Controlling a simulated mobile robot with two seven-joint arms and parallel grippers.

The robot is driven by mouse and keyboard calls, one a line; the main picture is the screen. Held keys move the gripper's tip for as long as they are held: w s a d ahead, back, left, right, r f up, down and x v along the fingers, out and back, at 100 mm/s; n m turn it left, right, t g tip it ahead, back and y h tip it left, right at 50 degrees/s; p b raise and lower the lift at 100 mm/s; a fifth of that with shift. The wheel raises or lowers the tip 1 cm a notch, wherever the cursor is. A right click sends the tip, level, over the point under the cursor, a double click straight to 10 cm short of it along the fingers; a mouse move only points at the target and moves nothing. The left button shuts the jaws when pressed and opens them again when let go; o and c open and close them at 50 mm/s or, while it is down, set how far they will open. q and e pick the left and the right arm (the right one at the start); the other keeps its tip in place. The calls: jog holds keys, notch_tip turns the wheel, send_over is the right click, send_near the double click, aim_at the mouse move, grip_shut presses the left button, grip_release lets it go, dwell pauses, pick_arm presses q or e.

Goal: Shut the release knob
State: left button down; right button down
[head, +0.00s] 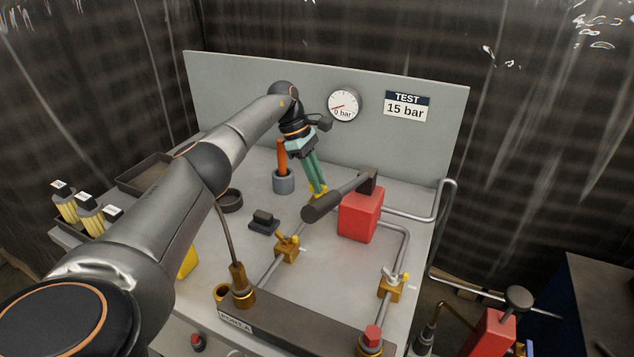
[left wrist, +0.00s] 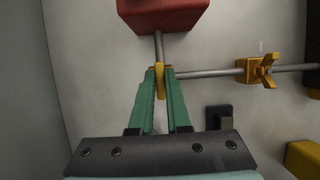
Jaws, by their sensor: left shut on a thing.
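The release knob (head: 319,189) is a small yellow piece beside the red pump block (head: 360,216). In the left wrist view the yellow knob (left wrist: 160,78) sits at the end of a short grey rod coming from the red block (left wrist: 165,14). My left gripper (head: 318,186) reaches down with its green fingers shut on the knob; the fingertips (left wrist: 160,74) flank it on both sides. The fingers partly hide the knob, and I cannot tell how far it is turned. My right gripper is in neither view.
The pump's dark lever (head: 336,197) lies close to my fingers. Brass valves (head: 287,249) (head: 391,286) sit on the pipes. A grey cup with an orange handle (head: 283,180) stands behind. The gauge (head: 343,106) has a red needle; a sign (head: 406,106) reads TEST 15 bar.

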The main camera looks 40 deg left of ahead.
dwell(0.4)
pick_arm(q)
jog(key=c, duration=0.9)
grip_release()
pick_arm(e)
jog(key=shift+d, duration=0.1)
pick_arm(q)
jog(key=shift+r, duration=0.1)
